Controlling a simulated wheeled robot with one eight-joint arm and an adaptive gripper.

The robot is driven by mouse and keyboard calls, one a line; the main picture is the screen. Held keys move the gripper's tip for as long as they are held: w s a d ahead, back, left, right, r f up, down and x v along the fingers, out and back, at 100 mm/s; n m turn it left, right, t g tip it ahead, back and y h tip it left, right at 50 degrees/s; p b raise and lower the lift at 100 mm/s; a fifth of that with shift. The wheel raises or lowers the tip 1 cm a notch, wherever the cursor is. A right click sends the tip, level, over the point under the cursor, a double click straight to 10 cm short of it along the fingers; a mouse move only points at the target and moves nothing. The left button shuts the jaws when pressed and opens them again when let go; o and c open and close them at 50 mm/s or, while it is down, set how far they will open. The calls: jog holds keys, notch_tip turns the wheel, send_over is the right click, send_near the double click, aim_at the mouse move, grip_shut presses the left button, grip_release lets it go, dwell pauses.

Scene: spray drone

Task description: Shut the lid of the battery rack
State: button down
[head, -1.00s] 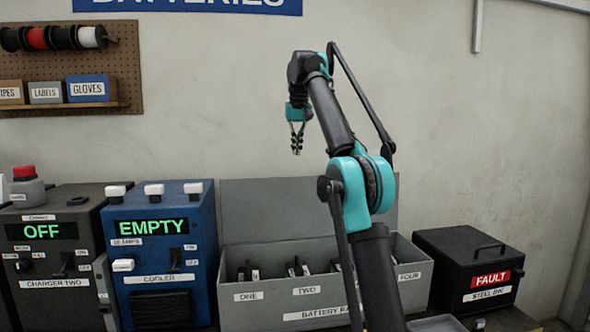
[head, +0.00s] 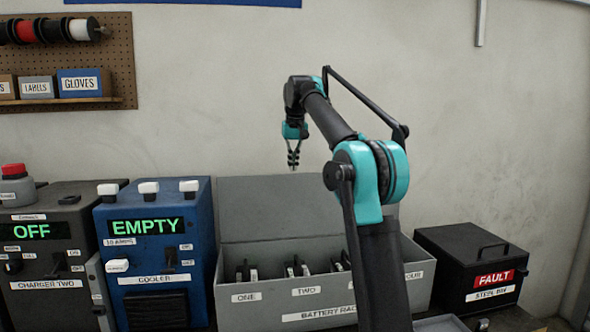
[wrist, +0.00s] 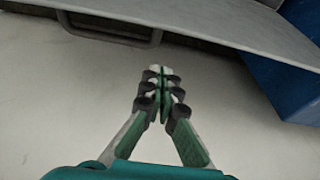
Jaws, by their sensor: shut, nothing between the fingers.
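The grey battery rack (head: 245,309) stands on the bench with labelled slots along its front. Its lid (head: 265,208) is open, upright at the back against the wall side. My gripper (head: 293,163) is shut and empty, pointing down just above the lid's top edge in the head view. In the wrist view my gripper's fingertips (wrist: 160,78) are together, with a grey panel edge (wrist: 215,28), apparently the lid, crossing beyond them and pale wall surface around. Whether the fingers are in front of or behind the lid is hard to tell. My arm hides the rack's right part.
The blue cooler (head: 195,220), reading EMPTY, stands close left of the rack; a blue body also shows in the wrist view (wrist: 280,75). A charger (head: 45,230) is further left. A black steel bin (head: 450,260) marked FAULT stands right.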

jog(key=shift+s+d+f, duration=0.1)
jog(key=shift+s+f, duration=0.15)
jog(key=shift+s, duration=0.7)
jog(key=shift+s+d+f, duration=0.1)
jog(key=shift+s+f, duration=0.1)
jog(key=shift+s, duration=0.7)
